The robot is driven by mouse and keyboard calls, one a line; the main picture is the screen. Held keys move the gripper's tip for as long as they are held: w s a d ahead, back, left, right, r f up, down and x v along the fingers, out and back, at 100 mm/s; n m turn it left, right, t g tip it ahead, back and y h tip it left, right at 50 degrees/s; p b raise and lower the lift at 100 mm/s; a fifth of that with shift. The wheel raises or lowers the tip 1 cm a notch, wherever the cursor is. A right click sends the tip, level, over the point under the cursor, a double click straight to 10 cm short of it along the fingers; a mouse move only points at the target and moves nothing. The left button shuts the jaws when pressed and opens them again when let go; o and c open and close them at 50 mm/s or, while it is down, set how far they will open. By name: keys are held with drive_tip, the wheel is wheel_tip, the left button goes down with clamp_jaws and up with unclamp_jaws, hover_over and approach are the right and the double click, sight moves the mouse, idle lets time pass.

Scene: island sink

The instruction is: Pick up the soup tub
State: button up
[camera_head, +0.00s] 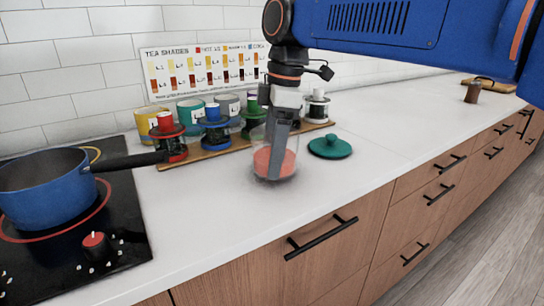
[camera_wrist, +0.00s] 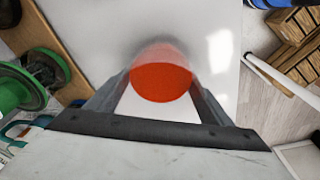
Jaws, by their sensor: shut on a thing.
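The soup tub (camera_head: 262,162) is a small clear tub with orange-red soup in it. It stands on or just above the white counter; I cannot tell which. My gripper (camera_head: 275,165) points down at the tub in the head view, with its fingers at the tub's sides. In the wrist view the tub shows its round orange-red soup (camera_wrist: 160,78) between the two fingers (camera_wrist: 160,95). The gripper is shut on the tub. The far side of the tub is partly hidden by a finger in the head view.
A green lid (camera_head: 330,147) lies right of the tub. Behind stands a wooden board (camera_head: 212,153) with colored tea canisters and jars. A blue pot (camera_head: 45,190) sits on the black stove (camera_head: 120,235) at left, its handle reaching right. The counter front is clear.

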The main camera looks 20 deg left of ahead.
wheel_tip(320, 180, up, 8)
drive_tip(key=shift+r, duration=0.25)
idle(0.6)
